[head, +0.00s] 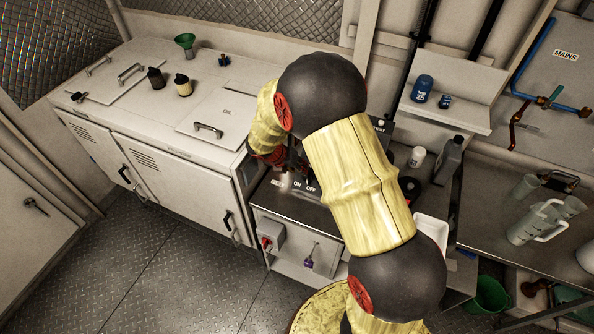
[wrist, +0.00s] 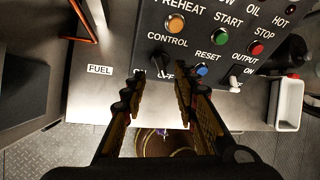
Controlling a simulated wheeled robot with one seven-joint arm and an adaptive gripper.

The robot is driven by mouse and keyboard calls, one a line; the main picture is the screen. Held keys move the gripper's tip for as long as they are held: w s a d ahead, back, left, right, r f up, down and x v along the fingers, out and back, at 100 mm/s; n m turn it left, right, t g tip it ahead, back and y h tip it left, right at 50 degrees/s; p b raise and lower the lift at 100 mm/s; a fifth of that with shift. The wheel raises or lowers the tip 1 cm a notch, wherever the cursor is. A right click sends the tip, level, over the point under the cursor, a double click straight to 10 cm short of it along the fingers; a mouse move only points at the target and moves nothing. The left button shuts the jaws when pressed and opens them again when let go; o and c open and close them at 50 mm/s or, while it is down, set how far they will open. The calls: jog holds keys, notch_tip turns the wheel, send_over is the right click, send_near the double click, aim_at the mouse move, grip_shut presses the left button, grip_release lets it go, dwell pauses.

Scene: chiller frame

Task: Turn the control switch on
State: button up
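The control switch (wrist: 160,61) is a dark knob below the CONTROL label on the black panel (wrist: 205,45) in the wrist view. ON and OFF labels lie below it, partly covered by my fingertips. Which way the knob points is hard to tell. My gripper (wrist: 158,90) is open, with one finger on each side just below the knob and nothing between the fingers. I see no clear contact with the knob. In the head view my gripper (head: 290,160) is dark and largely hidden by my arm, above the bench by the ON and OFF labels; the knob is hidden there.
Beside the knob on the panel are an orange light (wrist: 179,21), a green button (wrist: 221,34), a red button (wrist: 257,48), a blue button (wrist: 201,70) and a white toggle (wrist: 234,84). A white tray (wrist: 289,103) stands right.

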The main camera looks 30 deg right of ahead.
aim_at(307, 178)
jog(key=d+f+n, duration=0.1)
jog(key=f, duration=0.1)
jog(key=w+d+f, duration=0.1)
jog(key=f, duration=0.1)
jog(key=d+f+n+b, duration=0.1)
jog(key=f, duration=0.1)
jog(key=shift+w+d+f+n, duration=0.25)
jog(key=shift+d+f+n, duration=0.05)
jog(key=shift+d+f, duration=0.1)
jog(key=c, duration=0.3)
grip_shut()
dwell(0.4)
